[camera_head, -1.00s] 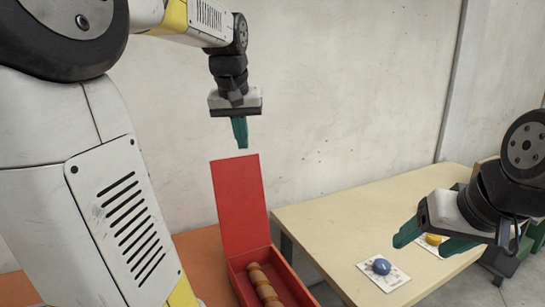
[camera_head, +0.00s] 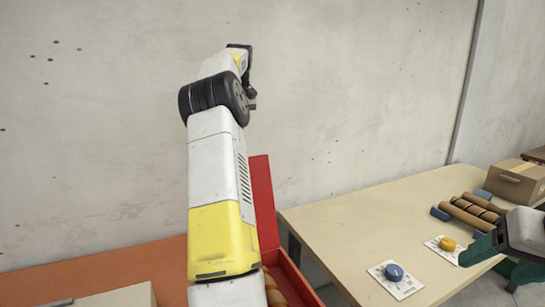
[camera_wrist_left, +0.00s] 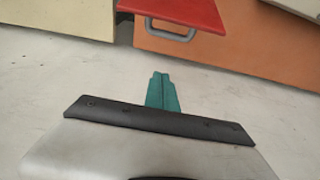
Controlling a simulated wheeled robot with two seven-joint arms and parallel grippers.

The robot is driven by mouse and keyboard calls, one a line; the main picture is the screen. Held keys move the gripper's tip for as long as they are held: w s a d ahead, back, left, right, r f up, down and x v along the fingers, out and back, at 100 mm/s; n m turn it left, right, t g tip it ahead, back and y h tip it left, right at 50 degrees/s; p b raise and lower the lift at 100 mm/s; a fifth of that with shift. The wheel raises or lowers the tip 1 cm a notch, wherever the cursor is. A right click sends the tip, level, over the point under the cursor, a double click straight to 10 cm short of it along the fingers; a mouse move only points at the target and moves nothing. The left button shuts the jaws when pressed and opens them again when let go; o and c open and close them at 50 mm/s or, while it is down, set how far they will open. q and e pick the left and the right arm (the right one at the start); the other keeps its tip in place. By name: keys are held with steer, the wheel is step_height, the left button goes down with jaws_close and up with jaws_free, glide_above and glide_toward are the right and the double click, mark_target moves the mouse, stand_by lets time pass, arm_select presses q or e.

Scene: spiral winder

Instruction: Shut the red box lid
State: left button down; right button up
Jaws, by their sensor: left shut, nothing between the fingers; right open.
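The red box (camera_head: 295,280) stands at the lower middle of the head view, with brown rolls inside. Its red lid (camera_head: 264,205) stands upright, open. My left arm covers the left part of the lid and box in that view. My left gripper is hidden there behind its own wrist; the left wrist view shows its teal fingers (camera_wrist_left: 162,92) shut and empty. A red panel (camera_wrist_left: 175,12), apparently the lid, lies ahead of the fingertips in that view, with a visible gap. My right gripper (camera_head: 492,270) is open and empty at the right edge, partly cut off.
A beige table (camera_head: 350,225) holds a blue knob (camera_head: 394,271), a yellow knob (camera_head: 447,244), brown rolls (camera_head: 470,212) and a cardboard box (camera_head: 515,183). An orange surface (camera_head: 100,270) lies left of the red box. A pale wall stands behind.

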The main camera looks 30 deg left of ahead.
arm_select(q)
steer(key=x, duration=1)
steer(key=shift+s+d+r, duration=0.25)
steer(key=shift+s+d, duration=0.4)
steer(key=shift+d, duration=0.2)
steer(key=shift+s+d+r, duration=0.25)
steer(key=shift+s+d, duration=0.45)
steer(key=shift+d, duration=0.1)
